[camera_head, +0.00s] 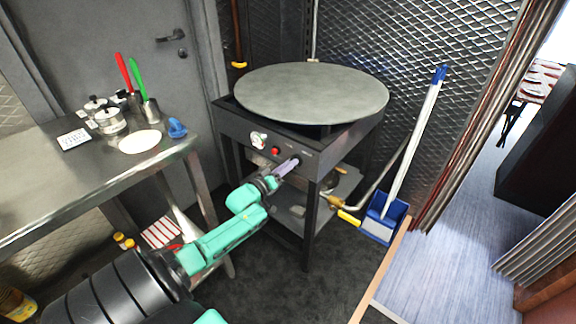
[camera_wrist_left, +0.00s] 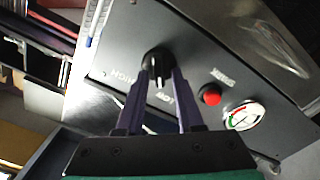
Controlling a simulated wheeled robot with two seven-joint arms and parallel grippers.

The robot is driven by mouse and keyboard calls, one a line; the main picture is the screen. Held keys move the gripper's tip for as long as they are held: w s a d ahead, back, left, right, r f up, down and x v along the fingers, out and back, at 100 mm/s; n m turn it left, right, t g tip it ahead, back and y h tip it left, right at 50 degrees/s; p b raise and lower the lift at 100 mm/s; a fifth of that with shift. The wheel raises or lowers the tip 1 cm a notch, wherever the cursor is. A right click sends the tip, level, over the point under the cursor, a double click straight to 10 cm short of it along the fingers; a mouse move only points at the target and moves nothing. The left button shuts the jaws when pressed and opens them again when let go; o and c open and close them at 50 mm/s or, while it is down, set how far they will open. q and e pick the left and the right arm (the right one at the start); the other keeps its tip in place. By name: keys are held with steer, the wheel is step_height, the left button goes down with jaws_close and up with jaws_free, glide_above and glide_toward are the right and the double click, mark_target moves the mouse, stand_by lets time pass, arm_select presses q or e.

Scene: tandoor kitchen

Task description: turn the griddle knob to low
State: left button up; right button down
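The griddle knob (camera_wrist_left: 158,62) is black with a white pointer line. In the left wrist view it sits on the dark front panel, and its pointer faces the lower edge of the picture, near the LOW label (camera_wrist_left: 166,98). The HIGH label (camera_wrist_left: 125,77) is to its left. My left gripper (camera_wrist_left: 162,74) has one finger on each side of the knob and appears shut on it. In the head view the left gripper (camera_head: 289,166) reaches the panel of the griddle (camera_head: 311,94), and its fingers partly hide the knob (camera_head: 296,160). My right gripper is not in view.
A red button (camera_wrist_left: 210,95) and a round gauge (camera_wrist_left: 243,115) are beside the knob. A metal table (camera_head: 60,185) with pots and utensils stands left. A blue dustpan (camera_head: 384,220) and a yellow-handled gas pipe valve (camera_head: 348,217) are right of the griddle stand.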

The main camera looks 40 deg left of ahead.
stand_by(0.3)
arm_select(q)
steer(key=s+p, duration=0.2)
steer(key=s, duration=1.2)
steer(key=shift+s+d, duration=0.15)
steer(key=shift+s, duration=0.15)
steer(key=s+d+f+m+g+p, duration=0.1)
steer(key=s+d+f+g, duration=0.2)
steer(key=f, duration=0.5)
steer(key=s+f+m+g+y+p, duration=0.1)
steer(key=s+f+g+p, duration=0.15)
steer(key=s+f, duration=0.5)
steer(key=s+d+f+m+g, duration=0.15)
steer(key=f+g, duration=0.25)
steer(key=f, duration=0.6)
steer(key=s+d+f+m+g+p, duration=0.1)
steer(key=s+d+f+m+g, duration=0.2)
steer(key=s+d+f, duration=0.2)
steer(key=s+d+f+m+g+h+p, duration=0.1)
steer(key=s+d+f+m+g, duration=0.2)
steer(key=s, duration=1.1)
steer(key=d+f+g, duration=0.1)
steer(key=d+f, duration=0.2)
steer(key=d, duration=0.2)
steer(key=shift+s+d, duration=0.2)
steer(key=shift+d, duration=0.2)
